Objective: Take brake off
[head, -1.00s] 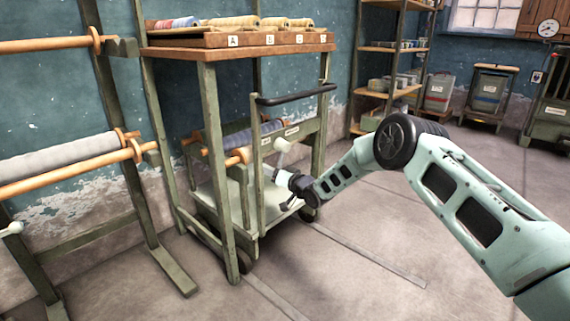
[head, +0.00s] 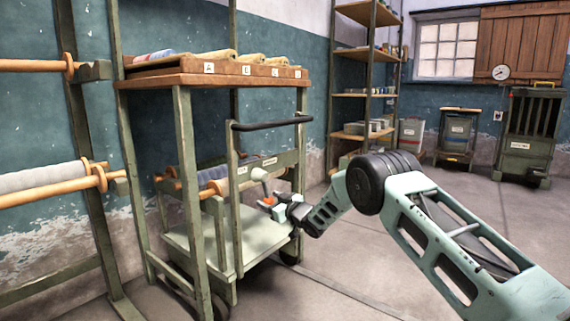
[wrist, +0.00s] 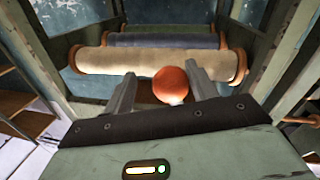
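A green cart (head: 235,240) stands under the wooden-topped rack, with a black push handle (head: 270,123). A red-orange ball knob (wrist: 173,84) lies between the two fingers of my gripper (wrist: 161,72) in the wrist view. The fingers are apart, with a gap at least on the knob's left. In the head view, my gripper (head: 274,203) is at the cart's front, below the lever, with an orange spot there.
A cream roll (wrist: 160,63) and a dark roll (wrist: 165,40) lie across behind the knob. Rack posts (head: 189,190) stand left of my gripper. A wall rack holds a grey roll (head: 45,177). Open floor (head: 345,270) lies to the right.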

